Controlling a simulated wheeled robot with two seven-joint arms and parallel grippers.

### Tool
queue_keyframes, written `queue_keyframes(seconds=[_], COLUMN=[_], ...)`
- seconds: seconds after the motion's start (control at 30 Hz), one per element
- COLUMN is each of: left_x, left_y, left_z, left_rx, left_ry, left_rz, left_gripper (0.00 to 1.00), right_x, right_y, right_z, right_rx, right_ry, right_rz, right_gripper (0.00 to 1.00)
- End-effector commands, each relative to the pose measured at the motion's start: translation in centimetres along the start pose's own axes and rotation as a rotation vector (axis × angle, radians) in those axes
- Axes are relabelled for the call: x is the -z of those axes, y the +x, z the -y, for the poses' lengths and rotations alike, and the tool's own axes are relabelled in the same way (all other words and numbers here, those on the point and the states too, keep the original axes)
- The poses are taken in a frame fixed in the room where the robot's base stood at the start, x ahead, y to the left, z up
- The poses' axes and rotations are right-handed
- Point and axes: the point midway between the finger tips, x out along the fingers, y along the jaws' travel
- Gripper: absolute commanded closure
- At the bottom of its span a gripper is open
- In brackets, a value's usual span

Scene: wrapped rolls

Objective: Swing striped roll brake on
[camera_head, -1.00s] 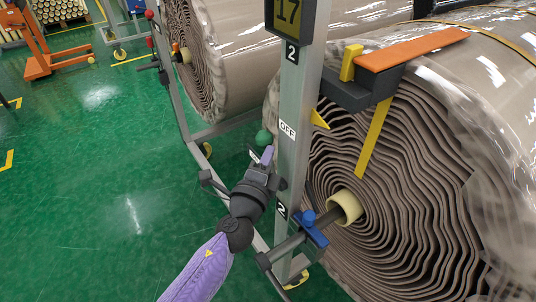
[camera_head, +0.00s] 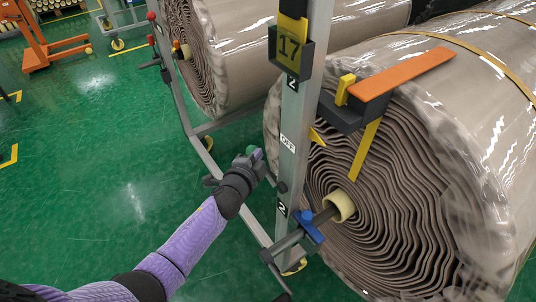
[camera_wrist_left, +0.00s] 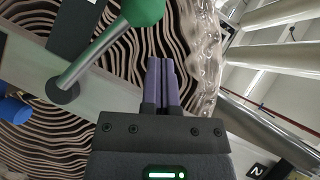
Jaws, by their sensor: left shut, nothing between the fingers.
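The brake lever has a green knob (camera_head: 256,154) on a metal rod, pivoted on the grey post (camera_head: 295,120) by the near roll (camera_head: 400,190). An OFF label (camera_head: 287,143) is on the post above the pivot. The lever leans up and left from the post. My left gripper (camera_head: 252,158) is shut and empty at the knob, hiding part of it. In the left wrist view the purple fingers (camera_wrist_left: 161,85) are together, right of and below the green knob (camera_wrist_left: 145,10). The rod (camera_wrist_left: 92,58) runs to a dark pivot. I cannot tell whether they touch.
A blue clamp (camera_head: 308,228) and cream core (camera_head: 340,205) sit at the roll's centre. An orange-topped bracket (camera_head: 400,75) and a 17 sign (camera_head: 289,48) are above. A second roll (camera_head: 190,60) stands behind.

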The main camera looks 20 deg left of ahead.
Motion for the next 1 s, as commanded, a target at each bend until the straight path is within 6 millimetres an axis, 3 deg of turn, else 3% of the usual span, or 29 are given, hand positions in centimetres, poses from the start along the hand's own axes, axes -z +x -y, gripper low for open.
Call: queue_keyframes(seconds=[0.33,1.0], left_x=[-1.3,-1.8], left_y=[1.0,1.3], left_z=[-1.2,-1.3], left_rx=[-0.016,-0.014], left_ry=[-0.019,-0.017], left_rz=[0.000,0.000], left_gripper=[1.00,1.00], right_x=[0.0,-0.1], right_y=[0.6,1.0], right_z=[0.3,-0.1], right_rx=[0.004,-0.002], right_ry=[-0.002,-0.006], right_rz=[0.000,0.000], right_gripper=[1.00,1.00])
